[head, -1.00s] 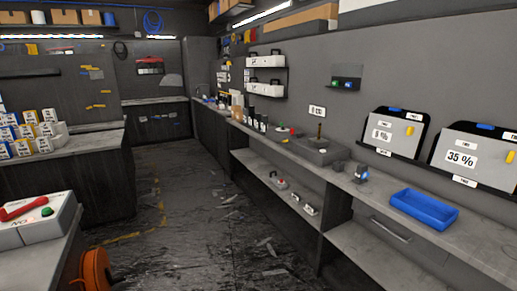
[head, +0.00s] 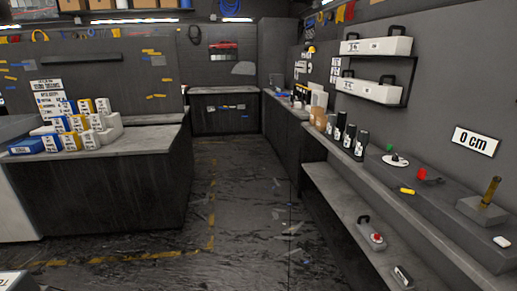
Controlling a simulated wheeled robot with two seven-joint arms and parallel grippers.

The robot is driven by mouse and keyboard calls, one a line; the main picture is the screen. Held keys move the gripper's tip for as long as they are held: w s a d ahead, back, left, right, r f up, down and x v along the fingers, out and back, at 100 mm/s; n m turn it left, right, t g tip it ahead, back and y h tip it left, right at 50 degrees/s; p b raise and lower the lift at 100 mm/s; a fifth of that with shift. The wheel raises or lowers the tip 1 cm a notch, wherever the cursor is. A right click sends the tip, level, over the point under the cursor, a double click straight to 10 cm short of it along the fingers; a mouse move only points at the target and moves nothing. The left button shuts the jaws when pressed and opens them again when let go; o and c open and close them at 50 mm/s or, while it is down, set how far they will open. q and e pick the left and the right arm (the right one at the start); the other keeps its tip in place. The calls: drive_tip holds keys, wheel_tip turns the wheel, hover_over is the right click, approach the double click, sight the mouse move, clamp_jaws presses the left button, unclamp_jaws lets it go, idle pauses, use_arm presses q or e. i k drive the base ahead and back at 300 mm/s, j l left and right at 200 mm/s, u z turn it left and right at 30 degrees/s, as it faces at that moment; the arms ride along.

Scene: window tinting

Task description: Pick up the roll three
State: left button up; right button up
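No object in view can be read as roll three. Several long boxes with blue, yellow and white ends (head: 75,128) lie stacked on the left counter; their labels are too small to read. Several dark upright cylinders with white labels (head: 349,137) stand on the right bench. Neither of my grippers is in view.
The left counter (head: 150,139) and the long right bench (head: 318,144) flank an open floor aisle (head: 240,200) with yellow tape. White cases (head: 376,46) sit on a wall shelf at right.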

sight(351, 128)
drive_tip(key=i+j+z, duration=0.1)
drive_tip(key=i+z, duration=0.15)
drive_tip(key=i, duration=0.15)
drive_tip(key=i+j+z, duration=0.15)
drive_tip(key=i+z, duration=0.15)
drive_tip(key=i+j+z, duration=0.25)
drive_tip(key=i, duration=0.25)
